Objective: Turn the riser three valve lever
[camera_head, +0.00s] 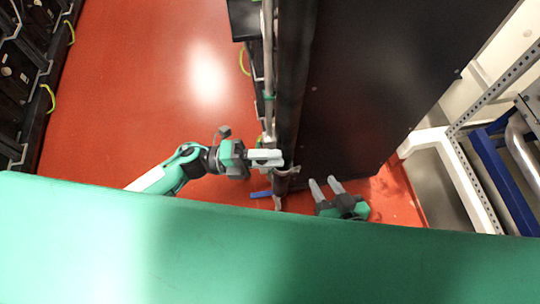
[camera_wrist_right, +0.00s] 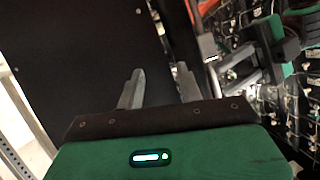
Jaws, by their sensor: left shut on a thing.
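A thin grey riser pipe (camera_head: 268,60) with a green band runs down along the edge of a dark panel in the head view. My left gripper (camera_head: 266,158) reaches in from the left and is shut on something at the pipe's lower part. Its fingers hide what they hold, so I cannot tell whether it is the riser three lever. A blue lever (camera_head: 261,194) shows just below that gripper, apart from its fingers. My right gripper (camera_head: 327,186) is open and empty to the right, below the panel. Its parted fingers also show in the right wrist view (camera_wrist_right: 160,88).
The tall dark panel (camera_head: 375,80) stands beside the riser, above my right gripper. Black battery racks (camera_head: 20,85) line the far left. The red floor (camera_head: 150,90) between is clear. A white and blue metal frame (camera_head: 480,165) stands at the right.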

